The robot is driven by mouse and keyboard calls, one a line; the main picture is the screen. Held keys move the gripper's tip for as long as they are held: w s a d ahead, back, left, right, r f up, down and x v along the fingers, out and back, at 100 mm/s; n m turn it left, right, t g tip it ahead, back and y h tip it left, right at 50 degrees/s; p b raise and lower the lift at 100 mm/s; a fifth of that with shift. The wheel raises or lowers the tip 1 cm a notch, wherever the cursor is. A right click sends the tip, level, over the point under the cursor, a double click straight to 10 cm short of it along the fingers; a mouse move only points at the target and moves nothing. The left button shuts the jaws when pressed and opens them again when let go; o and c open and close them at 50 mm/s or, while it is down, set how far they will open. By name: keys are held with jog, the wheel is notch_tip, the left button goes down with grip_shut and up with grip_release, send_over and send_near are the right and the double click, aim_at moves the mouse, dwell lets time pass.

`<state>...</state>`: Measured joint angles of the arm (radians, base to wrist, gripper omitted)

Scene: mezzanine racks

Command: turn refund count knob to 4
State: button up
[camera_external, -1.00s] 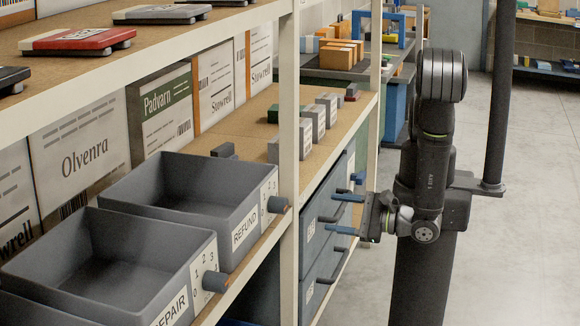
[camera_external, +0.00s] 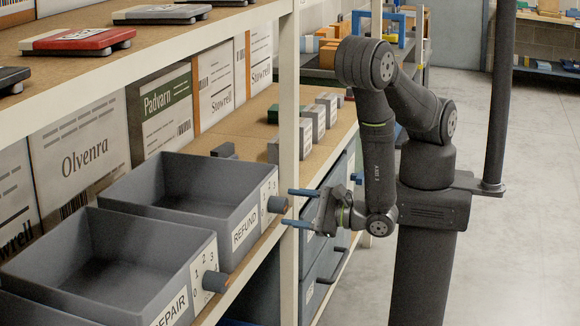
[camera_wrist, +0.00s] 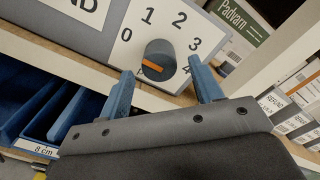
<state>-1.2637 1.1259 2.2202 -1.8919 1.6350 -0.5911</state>
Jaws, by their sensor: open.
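The refund count knob (camera_external: 277,204) is a dark grey cylinder on the front of the grey REFUND bin (camera_external: 205,232). In the wrist view, the knob (camera_wrist: 160,52) has an orange pointer stripe directed left, nearest the 0. The white dial (camera_wrist: 185,22) reads 0, 1, 2, 3, 4 around it, with 4 at its right. My gripper (camera_external: 293,207) has blue fingers and is open, facing the knob. In the wrist view, its fingertips (camera_wrist: 161,72) are spread either side of the knob's lower part, with no clear contact. The knob's underside is partly hidden.
The grey REPAIR bin (camera_external: 110,265) with its own knob (camera_external: 215,281) stands at the front left. A white rack post (camera_external: 289,130) rises just behind my fingers. Blue-grey drawers with handles (camera_external: 330,262) are below right. The aisle floor (camera_external: 530,240) is clear.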

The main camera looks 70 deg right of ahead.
aim_at(286, 207)
jog(key=shift+w, duration=1.65)
jog(key=shift+c, duration=0.3)
jog(key=c, duration=0.9)
